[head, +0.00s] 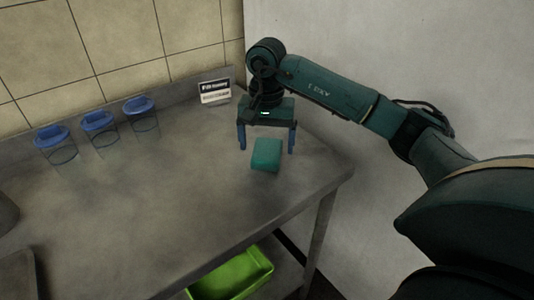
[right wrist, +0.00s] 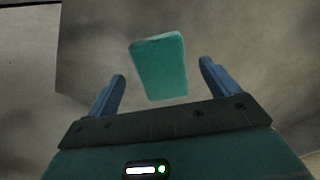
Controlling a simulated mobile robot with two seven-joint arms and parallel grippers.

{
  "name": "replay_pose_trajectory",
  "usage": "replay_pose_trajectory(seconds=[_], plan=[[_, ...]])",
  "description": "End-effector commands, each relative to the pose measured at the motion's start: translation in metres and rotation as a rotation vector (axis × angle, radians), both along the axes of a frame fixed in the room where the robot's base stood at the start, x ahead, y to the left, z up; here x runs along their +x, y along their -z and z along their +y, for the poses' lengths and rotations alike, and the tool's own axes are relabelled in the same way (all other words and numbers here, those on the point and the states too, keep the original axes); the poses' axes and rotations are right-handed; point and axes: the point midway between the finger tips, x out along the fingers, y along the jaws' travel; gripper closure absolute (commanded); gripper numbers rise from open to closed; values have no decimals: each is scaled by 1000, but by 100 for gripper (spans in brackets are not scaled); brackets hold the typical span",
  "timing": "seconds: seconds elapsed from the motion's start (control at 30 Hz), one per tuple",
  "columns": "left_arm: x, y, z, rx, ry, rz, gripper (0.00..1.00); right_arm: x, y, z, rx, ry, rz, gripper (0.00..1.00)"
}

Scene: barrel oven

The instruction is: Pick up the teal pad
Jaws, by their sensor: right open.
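The teal pad (head: 267,154) lies flat on the grey metal table, near its right end, in the head view. My right gripper (head: 267,150) is open, its two blue fingers pointing down just behind and above the pad. In the right wrist view the teal pad (right wrist: 160,68) shows ahead of the open fingers (right wrist: 162,78), roughly centred between them. Nothing is held between the fingers. My left gripper is in neither view.
The metal table (head: 150,210) is mostly bare. Several clear jars with blue lids (head: 98,121) and a small sign (head: 215,91) stand along the back. A green bin (head: 235,275) sits on the lower shelf. A wall rises close behind and right.

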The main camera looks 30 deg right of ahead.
Motion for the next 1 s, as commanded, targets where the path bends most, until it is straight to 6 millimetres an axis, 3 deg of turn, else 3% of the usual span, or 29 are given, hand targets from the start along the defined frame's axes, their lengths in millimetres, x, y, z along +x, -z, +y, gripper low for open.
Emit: replay_pose_trajectory(seconds=[0.2, 0.47, 1.0], plan=[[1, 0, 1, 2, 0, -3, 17, 0, 26, 0, 1, 0, 1, 13], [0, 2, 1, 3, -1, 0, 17, 0, 27, 0, 1, 0, -1, 14], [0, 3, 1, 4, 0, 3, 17, 0, 27, 0, 1, 0, -1, 58]])
